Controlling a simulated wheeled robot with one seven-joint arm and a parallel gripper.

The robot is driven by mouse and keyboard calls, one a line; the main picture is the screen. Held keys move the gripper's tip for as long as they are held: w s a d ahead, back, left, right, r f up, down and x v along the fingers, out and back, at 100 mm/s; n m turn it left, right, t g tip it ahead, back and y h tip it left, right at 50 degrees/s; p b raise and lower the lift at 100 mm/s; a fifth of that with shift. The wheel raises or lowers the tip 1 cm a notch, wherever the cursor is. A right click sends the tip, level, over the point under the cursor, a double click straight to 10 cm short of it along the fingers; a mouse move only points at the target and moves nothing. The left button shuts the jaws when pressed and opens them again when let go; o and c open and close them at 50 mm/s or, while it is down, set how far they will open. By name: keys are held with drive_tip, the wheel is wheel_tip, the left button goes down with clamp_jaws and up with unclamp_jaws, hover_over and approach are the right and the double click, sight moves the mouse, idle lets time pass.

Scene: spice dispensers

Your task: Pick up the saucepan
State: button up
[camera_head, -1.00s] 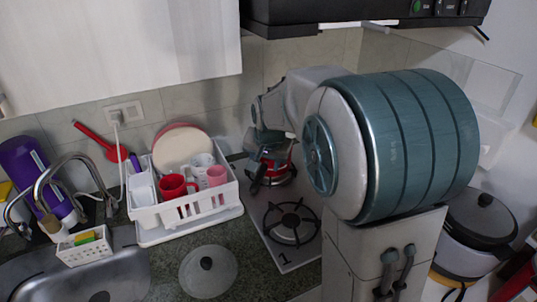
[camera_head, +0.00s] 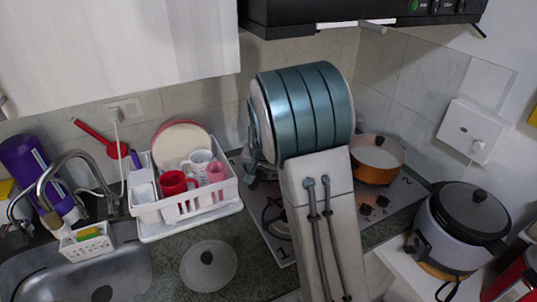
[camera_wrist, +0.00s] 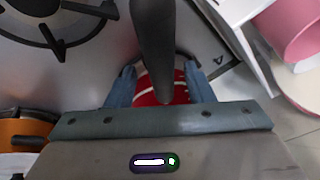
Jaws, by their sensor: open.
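In the wrist view, a red saucepan (camera_wrist: 160,90) with a pale stripe lies below my gripper (camera_wrist: 160,74). Its thick dark handle (camera_wrist: 153,45) runs from the top edge down between the two blue fingers. The fingers are open, one on each side of the handle, with gaps visible; I cannot tell how far below them it is. In the head view my arm hides the saucepan and most of the gripper.
The stove (camera_head: 402,198) carries an orange pot (camera_head: 376,160) right of my arm. A white dish rack (camera_head: 185,203) with cups stands on the left. A glass lid (camera_head: 208,266) lies on the counter. A cooker (camera_head: 462,220) stands at right.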

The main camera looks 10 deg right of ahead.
drive_tip(key=shift+w+x, duration=0.2)
drive_tip(key=shift+x, duration=1.35)
drive_tip(key=shift+r, duration=0.1)
clamp_jaws()
drive_tip(key=shift+r, duration=0.1)
drive_tip(key=shift+r, duration=0.1)
